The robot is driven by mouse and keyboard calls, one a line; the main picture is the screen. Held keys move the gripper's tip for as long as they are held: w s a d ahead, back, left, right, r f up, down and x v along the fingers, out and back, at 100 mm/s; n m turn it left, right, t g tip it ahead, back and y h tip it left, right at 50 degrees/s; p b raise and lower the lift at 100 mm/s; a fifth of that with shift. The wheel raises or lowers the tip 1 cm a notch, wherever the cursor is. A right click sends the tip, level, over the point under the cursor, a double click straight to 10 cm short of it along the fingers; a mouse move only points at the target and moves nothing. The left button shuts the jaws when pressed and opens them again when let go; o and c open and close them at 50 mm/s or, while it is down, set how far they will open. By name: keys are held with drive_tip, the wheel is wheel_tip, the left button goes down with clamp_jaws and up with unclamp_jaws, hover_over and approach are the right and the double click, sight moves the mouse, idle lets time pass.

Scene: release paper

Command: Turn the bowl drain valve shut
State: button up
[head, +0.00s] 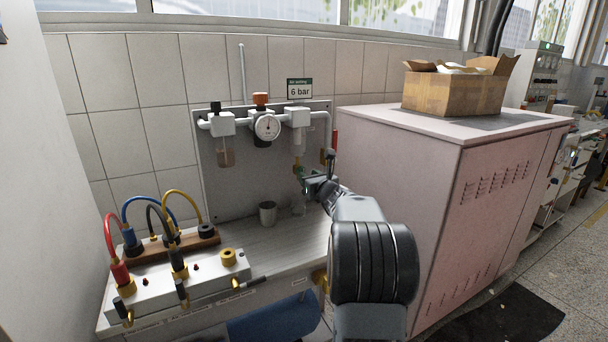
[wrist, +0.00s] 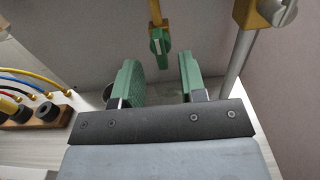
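The bowl drain valve shows in the wrist view as a small green lever (wrist: 159,41) on a brass stem, just beyond my fingertips and roughly in line with the gap between them. In the head view, the clear bowl (head: 298,145) hangs under the right-hand unit on the grey panel. The green at its bottom (head: 299,171) is small and close to my gripper (head: 309,184), partly hidden by it. In the wrist view my gripper (wrist: 158,75) is open, its two green pads apart with nothing between them. The pads do not appear to touch the lever.
A metal cup (head: 267,213) stands on the bench left of my gripper. A grey pipe with a brass fitting (wrist: 262,12) runs right of my fingers. A manifold with coloured hoses (head: 178,282) fills the bench's left. A pink cabinet (head: 420,190) stands close on the right.

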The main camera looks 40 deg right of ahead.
drive_tip(key=shift+w+d, duration=0.15)
drive_tip(key=shift+w, duration=0.85)
drive_tip(key=shift+w+d, duration=0.1)
drive_tip(key=shift+w, duration=0.85)
drive_tip(key=shift+c, duration=0.3)
drive_tip(key=shift+f, duration=0.1)
drive_tip(key=c, duration=0.6)
